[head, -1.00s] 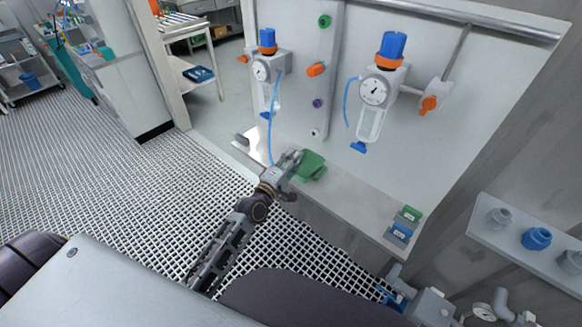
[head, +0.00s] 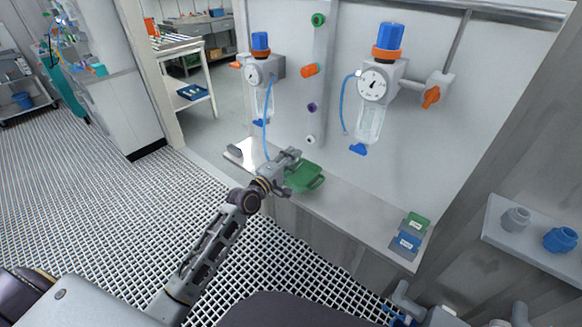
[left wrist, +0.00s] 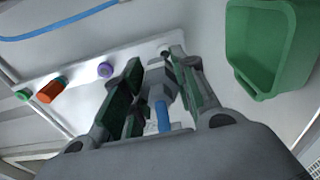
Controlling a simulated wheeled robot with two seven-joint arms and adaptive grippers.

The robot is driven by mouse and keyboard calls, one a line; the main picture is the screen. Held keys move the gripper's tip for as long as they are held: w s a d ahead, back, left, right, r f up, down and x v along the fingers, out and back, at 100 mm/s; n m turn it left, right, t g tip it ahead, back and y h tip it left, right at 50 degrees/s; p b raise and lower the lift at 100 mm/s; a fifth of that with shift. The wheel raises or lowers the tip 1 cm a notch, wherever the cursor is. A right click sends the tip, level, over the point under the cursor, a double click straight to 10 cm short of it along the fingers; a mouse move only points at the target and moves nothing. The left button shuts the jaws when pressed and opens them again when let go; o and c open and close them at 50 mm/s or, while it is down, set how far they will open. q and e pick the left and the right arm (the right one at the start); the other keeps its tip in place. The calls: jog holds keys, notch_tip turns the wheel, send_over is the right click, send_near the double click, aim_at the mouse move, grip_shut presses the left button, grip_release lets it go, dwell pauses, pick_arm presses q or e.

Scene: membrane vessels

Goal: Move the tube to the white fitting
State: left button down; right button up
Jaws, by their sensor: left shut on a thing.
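The blue tube (head: 266,125) hangs from the left regulator, and its lower end reaches my left gripper (head: 290,158). In the left wrist view my left gripper (left wrist: 162,85) is shut on the tube, with a short blue piece (left wrist: 163,116) and a grey end piece between the fingers. The white fitting (head: 310,139) is lowest in the panel's fitting column, above and slightly right of the gripper, apart from it. In the left wrist view it lies just beyond the fingertips, partly hidden. My right gripper is not in view.
A green bin (head: 305,177) stands on the ledge close right of the gripper. Purple (head: 312,107), orange (head: 310,70) and green (head: 318,20) fittings sit above the white one. A second regulator (head: 375,86) with another blue tube (head: 344,105) is to the right. The ledge (head: 355,211) is mostly clear.

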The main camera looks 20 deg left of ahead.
pick_arm(q)
jog(key=shift+w+a+f+m+b, duration=0.15)
jog(key=shift+w+b, duration=0.4)
jog(key=shift+b, duration=0.3)
jog(key=shift+w+a+f+m+b, duration=0.15)
jog(key=shift+w+b, duration=0.35)
jog(key=shift+b, duration=0.3)
jog(key=shift+w+a+r+h+b, duration=0.1)
jog(key=shift+w+a+h+b, duration=0.15)
jog(key=shift+w+h+b, duration=0.45)
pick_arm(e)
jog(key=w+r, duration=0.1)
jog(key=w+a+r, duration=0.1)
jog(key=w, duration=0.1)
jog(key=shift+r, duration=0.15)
pick_arm(q)
jog(key=shift+y, duration=0.3)
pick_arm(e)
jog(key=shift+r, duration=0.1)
pick_arm(q)
jog(key=shift+b+x, duration=1.25)
jog(key=shift+x, duration=1.3)
jog(key=shift+w+d, duration=0.15)
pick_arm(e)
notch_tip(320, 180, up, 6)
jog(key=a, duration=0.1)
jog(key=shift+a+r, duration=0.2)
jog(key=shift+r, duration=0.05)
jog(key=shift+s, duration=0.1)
